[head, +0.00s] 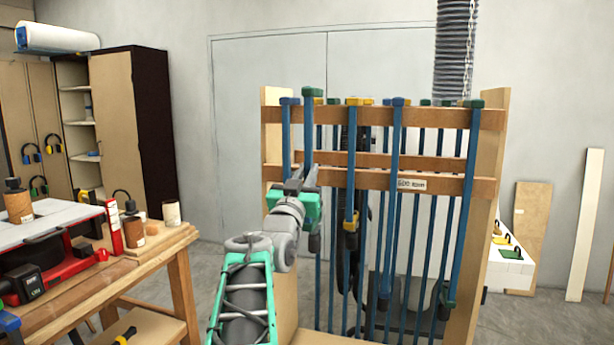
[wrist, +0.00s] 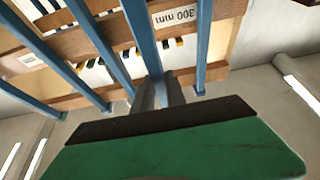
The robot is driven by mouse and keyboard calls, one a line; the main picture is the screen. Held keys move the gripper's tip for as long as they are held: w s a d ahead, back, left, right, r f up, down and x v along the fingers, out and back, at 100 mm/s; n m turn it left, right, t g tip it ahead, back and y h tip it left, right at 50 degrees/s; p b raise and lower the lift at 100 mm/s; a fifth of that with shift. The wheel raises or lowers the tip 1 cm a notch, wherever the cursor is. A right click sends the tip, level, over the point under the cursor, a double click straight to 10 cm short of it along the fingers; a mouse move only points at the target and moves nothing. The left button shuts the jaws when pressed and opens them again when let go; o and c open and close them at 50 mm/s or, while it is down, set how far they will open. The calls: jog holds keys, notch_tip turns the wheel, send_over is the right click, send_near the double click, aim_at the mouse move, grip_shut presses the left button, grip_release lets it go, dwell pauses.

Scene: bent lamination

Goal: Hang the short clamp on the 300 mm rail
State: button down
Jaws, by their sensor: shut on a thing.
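My gripper (head: 302,183) is at the left front of the wooden clamp rack, at about the height of its lower front rail. It is shut on a blue-barred clamp (head: 308,130) with a green head at the top. The clamp is nearly upright and its head stands just above the upper front rail (head: 375,114). I cannot tell whether it touches the rail. In the wrist view the gripper fingers (wrist: 160,93) close on the blue bar (wrist: 142,38). A rail label there (wrist: 176,14) seems to read 200 mm. The 300 mm rail cannot be picked out for certain.
Several other blue clamps (head: 393,190) hang close by on the right, and one (head: 286,140) hangs just left. A label (head: 411,184) on the lower front rail seems to read 600 mm. A workbench (head: 150,255) with tools stands at left.

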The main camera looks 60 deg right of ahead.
jog(key=shift+d+r, duration=0.1)
jog(key=shift+r, duration=0.1)
jog(key=shift+w+d+p, duration=0.2)
jog(key=shift+d, duration=0.9)
jog(key=shift+w+d+p, duration=0.15)
jog(key=shift+d+p, duration=0.05)
jog(key=shift+d, duration=1)
jog(key=shift+w+d+p, duration=0.15)
jog(key=shift+d, duration=0.7)
jog(key=shift+w+d+p, duration=0.15)
jog(key=shift+d, duration=0.7)
jog(key=shift+f, duration=0.15)
jog(key=shift+a+f+b, duration=0.1)
jog(key=shift+f+b, duration=0.75)
jog(key=shift+b, duration=0.35)
jog(key=shift+f, duration=0.3)
